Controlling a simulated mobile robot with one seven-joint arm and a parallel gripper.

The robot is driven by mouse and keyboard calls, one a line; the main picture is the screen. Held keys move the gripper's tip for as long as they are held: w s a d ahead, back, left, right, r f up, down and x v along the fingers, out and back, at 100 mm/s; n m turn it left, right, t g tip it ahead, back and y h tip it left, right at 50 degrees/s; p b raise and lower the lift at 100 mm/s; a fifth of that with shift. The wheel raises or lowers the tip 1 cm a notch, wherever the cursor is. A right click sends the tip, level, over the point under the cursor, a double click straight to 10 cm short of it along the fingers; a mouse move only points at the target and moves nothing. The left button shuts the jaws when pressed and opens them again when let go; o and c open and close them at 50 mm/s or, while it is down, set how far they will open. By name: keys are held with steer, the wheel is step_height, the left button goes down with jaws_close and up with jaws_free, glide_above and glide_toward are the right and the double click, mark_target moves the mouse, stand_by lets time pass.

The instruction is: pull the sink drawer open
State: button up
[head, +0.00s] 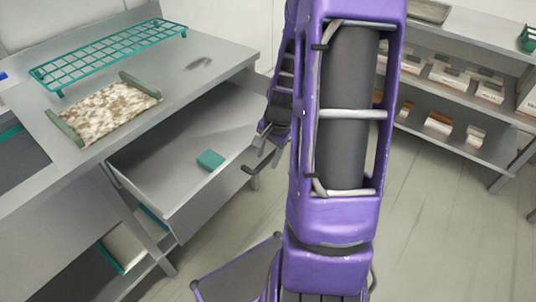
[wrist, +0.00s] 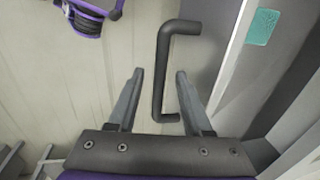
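The sink drawer (head: 165,185) is grey and stands well out from under the counter in the head view, its inside showing. Its dark bar handle (head: 252,168) is on the drawer front. In the wrist view the handle (wrist: 160,75) lies between my two fingers, with a gap on each side. My gripper (head: 264,150) is open at the handle, partly hidden by my arm in the head view; its open fingers show clearly in the wrist view (wrist: 160,74). A teal block (head: 210,159) lies in the drawer; it also shows in the wrist view (wrist: 262,27).
The grey counter (head: 215,62) holds a teal wire rack (head: 110,52) and a speckled tray with green handles (head: 108,108). Shelves with several small boxes (head: 450,76) stand at the back right. The floor (head: 430,220) at the right is clear.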

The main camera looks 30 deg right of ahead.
steer(key=s+d+r+p, duration=0.1)
steer(key=s+r+p, duration=0.2)
steer(key=r, duration=1.4)
steer(key=shift+d, duration=0.1)
